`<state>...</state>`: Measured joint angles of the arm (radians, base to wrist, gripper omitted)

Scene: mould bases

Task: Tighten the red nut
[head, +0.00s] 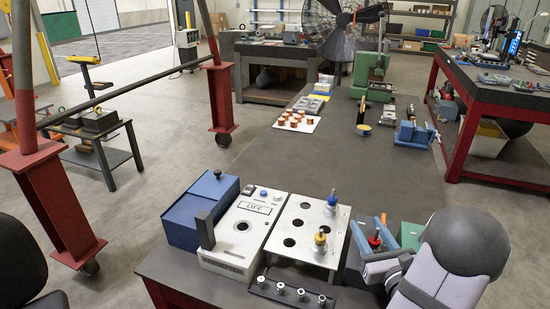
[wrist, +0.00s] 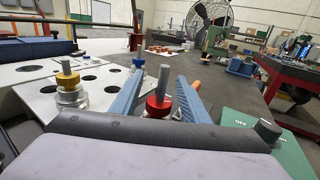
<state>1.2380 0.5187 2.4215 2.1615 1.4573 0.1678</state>
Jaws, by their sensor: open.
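The red nut (head: 376,241) sits around an upright grey threaded rod, right of the white holed plate (head: 343,218). In the wrist view the red nut (wrist: 158,106) is between the two blue fingers of my gripper (wrist: 160,80), with a silver part partly visible below it. The fingers are open, one on each side, and a gap shows beside the nut. In the head view my gripper (head: 369,220) reaches in from the lower right and partly hides the nut. I cannot tell how far down the rod the nut sits.
A yellow nut (head: 320,239) and a blue nut (head: 332,200) stand on rods on the holed plate. A white box marked OFF (head: 236,240) and a blue box (head: 200,212) stand further left. A green box (wrist: 245,128) is close on the right.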

